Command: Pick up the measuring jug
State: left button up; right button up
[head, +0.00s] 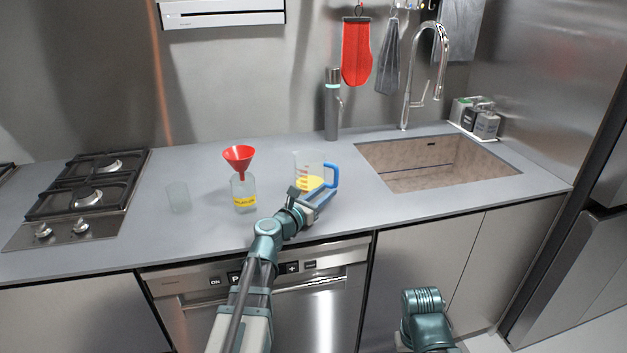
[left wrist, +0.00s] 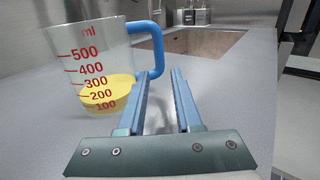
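The measuring jug (head: 308,168) stands upright on the grey counter, clear-walled with red markings, a blue handle (head: 332,175) on its right and yellow liquid in the bottom. In the left wrist view the jug (left wrist: 92,62) is at the left, its blue handle (left wrist: 158,48) just beyond the fingertips. My left gripper (head: 325,194) is at the jug's near right side, below the handle. In the left wrist view its two blue fingers (left wrist: 177,75) are apart with nothing between them. My right gripper is not in view; only part of my right arm shows at the bottom.
A bottle (head: 243,192) with a red funnel (head: 238,158) in it stands left of the jug, and a clear glass (head: 179,196) farther left. A dark dispenser bottle (head: 332,108) stands behind. The sink (head: 436,168) is right, the gas hob (head: 82,190) far left.

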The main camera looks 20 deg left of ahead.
aim_at(335, 185)
pick_arm(q)
jog(key=x, duration=0.6)
grip_shut()
dwell(1.3)
